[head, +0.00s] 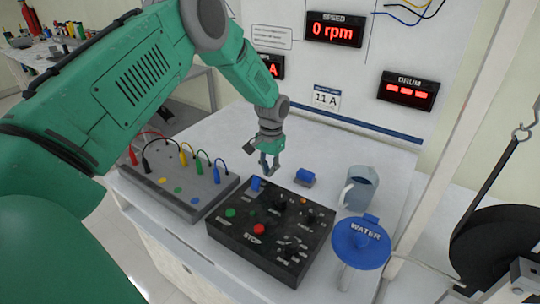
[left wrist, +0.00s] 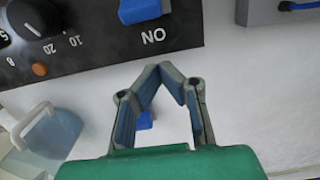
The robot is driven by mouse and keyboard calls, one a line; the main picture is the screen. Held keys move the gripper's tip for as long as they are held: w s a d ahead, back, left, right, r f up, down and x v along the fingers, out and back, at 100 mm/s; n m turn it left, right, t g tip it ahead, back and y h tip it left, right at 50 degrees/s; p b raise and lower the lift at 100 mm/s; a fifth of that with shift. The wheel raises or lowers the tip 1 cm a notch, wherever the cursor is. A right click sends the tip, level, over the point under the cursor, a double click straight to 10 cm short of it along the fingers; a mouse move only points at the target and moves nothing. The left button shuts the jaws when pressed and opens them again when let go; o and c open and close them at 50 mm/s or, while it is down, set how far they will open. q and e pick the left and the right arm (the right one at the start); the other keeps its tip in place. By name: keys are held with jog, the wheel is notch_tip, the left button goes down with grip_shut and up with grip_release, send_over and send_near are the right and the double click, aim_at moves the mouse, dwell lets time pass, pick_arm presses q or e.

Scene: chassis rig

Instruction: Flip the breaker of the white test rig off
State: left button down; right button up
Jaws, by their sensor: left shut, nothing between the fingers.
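The white test rig (head: 210,135) has a white worktop and an upright white back panel. A black control box (head: 265,255) stands on it, with a blue rocker switch (head: 256,184) at its back left corner. In the left wrist view this blue switch (left wrist: 143,10) sits beside the printed word ON, at the top edge. My left gripper (head: 268,172) is shut and empty, pointing down just behind the box, near the switch and apart from it. Its closed fingertips (left wrist: 163,72) show below the box edge in the left wrist view. My right gripper is not in view.
A grey box with coloured cables (head: 180,190) stands left of the control box. A small blue block (head: 305,178) lies behind the control box. A jug (head: 358,188) and a blue WATER lid (head: 362,242) stand to the right. A display (head: 334,29) reads 0 rpm.

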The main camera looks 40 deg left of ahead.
aim_at(256, 183)
pick_arm(q)
jog(key=s, duration=0.1)
jog(key=s+r, duration=0.1)
jog(key=s+p, duration=0.1)
jog(key=shift+d+r, duration=0.15)
jog(key=shift+r, duration=0.15)
jog(key=shift+s+d+r, duration=0.1)
jog(key=shift+s, duration=0.2)
jog(key=shift+s, duration=0.1)
jog(key=shift+r+t+p, duration=0.1)
jog(key=shift+t+p, duration=0.3)
